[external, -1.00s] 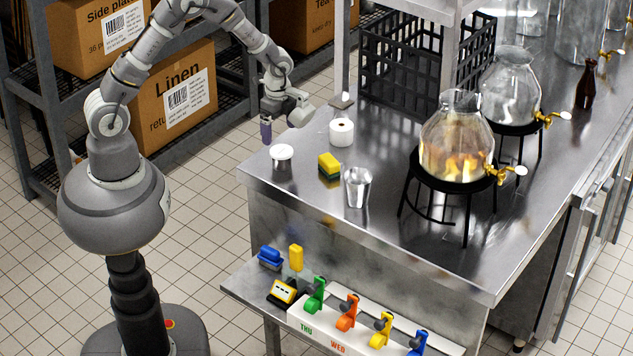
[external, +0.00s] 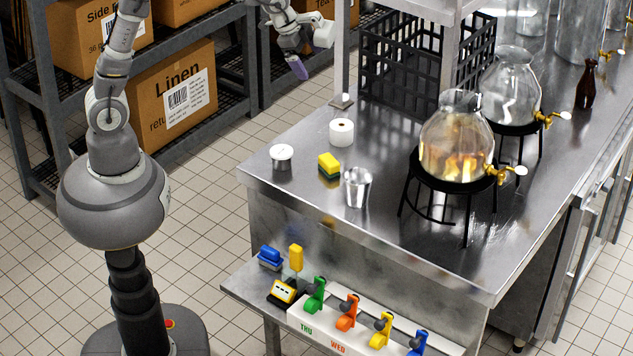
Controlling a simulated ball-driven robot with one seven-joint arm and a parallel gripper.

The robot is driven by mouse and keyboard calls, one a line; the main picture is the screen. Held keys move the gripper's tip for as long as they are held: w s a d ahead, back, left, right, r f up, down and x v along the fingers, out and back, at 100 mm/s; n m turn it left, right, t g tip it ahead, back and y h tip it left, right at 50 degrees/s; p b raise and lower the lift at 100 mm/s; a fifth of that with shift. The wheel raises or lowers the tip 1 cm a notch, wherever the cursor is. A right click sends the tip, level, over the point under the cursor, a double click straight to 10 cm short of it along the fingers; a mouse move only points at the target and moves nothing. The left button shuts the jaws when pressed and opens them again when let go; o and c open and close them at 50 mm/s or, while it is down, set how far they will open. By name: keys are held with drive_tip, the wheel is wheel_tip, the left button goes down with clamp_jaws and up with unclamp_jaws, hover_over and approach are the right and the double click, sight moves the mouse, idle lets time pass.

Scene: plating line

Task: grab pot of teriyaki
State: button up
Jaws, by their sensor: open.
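A small squat pot with a pale lid (external: 281,157) stands upright near the left corner of the steel counter. No label on it is readable, so I cannot tell whether it is the teriyaki. My gripper (external: 306,56) is up and behind the counter's left edge, in front of the shelving. It is open, with a purple fingertip pointing down, and nothing shows between its fingers. It is well apart from the lidded pot.

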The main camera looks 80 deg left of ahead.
drive_tip(key=s+d+r+n+t+b, duration=0.2)
drive_tip(key=d+r+t+b, duration=0.1)
drive_tip(key=r, duration=0.7)
drive_tip(key=s+d+r+n+t+b, duration=0.1)
drive_tip(key=d+r+t+b, duration=0.3)
drive_tip(key=r, duration=0.7)
drive_tip(key=shift+s+d+n, duration=0.25)
drive_tip(key=shift+s+n, duration=0.15)
drive_tip(key=shift+s, duration=0.25)
drive_tip(key=s+d+r+t, duration=0.1)
drive_tip(key=s+r, duration=0.1)
drive_tip(key=r, duration=0.1)
drive_tip(key=s+r+n+t+b, duration=0.1)
drive_tip(key=s+r, duration=0.2)
drive_tip(key=s+d+r+n+t+h+b, duration=0.1)
drive_tip(key=s+r, duration=0.1)
drive_tip(key=r, duration=0.2)
drive_tip(key=shift+s+d+r+t, duration=0.1)
drive_tip(key=shift+s+d+t, duration=0.2)
drive_tip(key=shift+s+d, duration=0.1)
drive_tip(key=shift+c, duration=0.7)
